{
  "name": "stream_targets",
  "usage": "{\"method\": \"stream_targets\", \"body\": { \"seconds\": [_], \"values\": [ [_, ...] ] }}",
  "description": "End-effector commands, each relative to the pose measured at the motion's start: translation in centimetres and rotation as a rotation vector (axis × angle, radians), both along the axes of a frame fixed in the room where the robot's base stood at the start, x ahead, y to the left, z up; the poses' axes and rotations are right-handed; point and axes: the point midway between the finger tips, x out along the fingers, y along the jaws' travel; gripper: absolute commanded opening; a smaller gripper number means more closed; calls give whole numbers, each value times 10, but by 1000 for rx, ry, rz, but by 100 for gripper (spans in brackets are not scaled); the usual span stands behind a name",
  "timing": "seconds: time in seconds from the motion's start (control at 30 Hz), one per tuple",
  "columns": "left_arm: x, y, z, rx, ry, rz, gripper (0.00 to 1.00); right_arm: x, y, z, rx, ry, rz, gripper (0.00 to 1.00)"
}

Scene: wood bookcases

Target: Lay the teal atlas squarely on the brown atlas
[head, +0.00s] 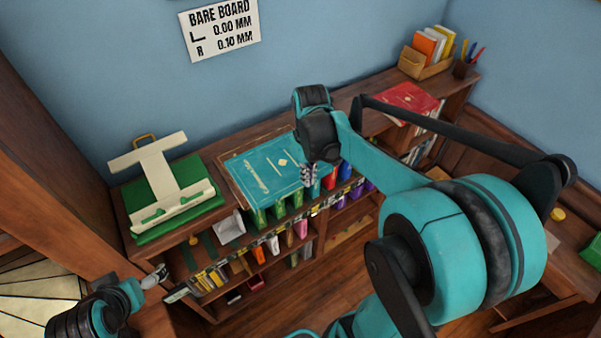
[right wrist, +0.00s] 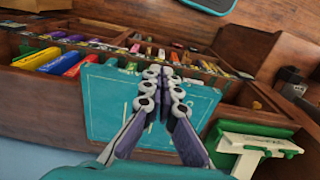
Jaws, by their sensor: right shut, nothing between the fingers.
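The teal atlas (head: 258,174) lies flat on the bookcase top, with gold lettering on its cover. A thin brown border, apparently the brown atlas (head: 224,183), shows beneath it along the left and far edges. The right end is partly hidden by my right arm. My right gripper (head: 309,177) is shut and empty at the teal atlas's right edge; I cannot tell whether it touches. In the right wrist view the shut fingers (right wrist: 162,76) stand in front of the teal cover (right wrist: 108,115). My left gripper (head: 158,276) is low at left, away from the atlases, its fingers too small to judge.
A cream stand (head: 160,175) on a green base stands left of the atlases. A red book (head: 405,100) lies to the right, with a pen cup (head: 464,68) and a book box (head: 427,67) beyond. Shelves of small coloured books run below the front edge.

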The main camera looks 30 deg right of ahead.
Motion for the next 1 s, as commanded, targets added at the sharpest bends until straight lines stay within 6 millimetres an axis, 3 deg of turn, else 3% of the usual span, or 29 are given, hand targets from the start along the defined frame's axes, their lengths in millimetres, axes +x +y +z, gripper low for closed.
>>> {"method": "stream_targets", "body": {
  "seconds": [0.17, 0.57, 0.8, 1.0],
  "values": [
    [0, 0, -2, 0, 0, 0, 92, 0, 0, -18, 1, 4, 1, 0],
    [0, 0, -7, 0, 0, 0, 92, 1, 0, -101, 1, 2, 1, 0],
    [0, 0, -1, 0, 0, 0, 92, 32, 3, -99, 1, 2, 2, 0],
    [0, 0, 0, 0, 0, 0, 92, 40, 4, -100, 1, 2, 1, 0]
  ]
}}
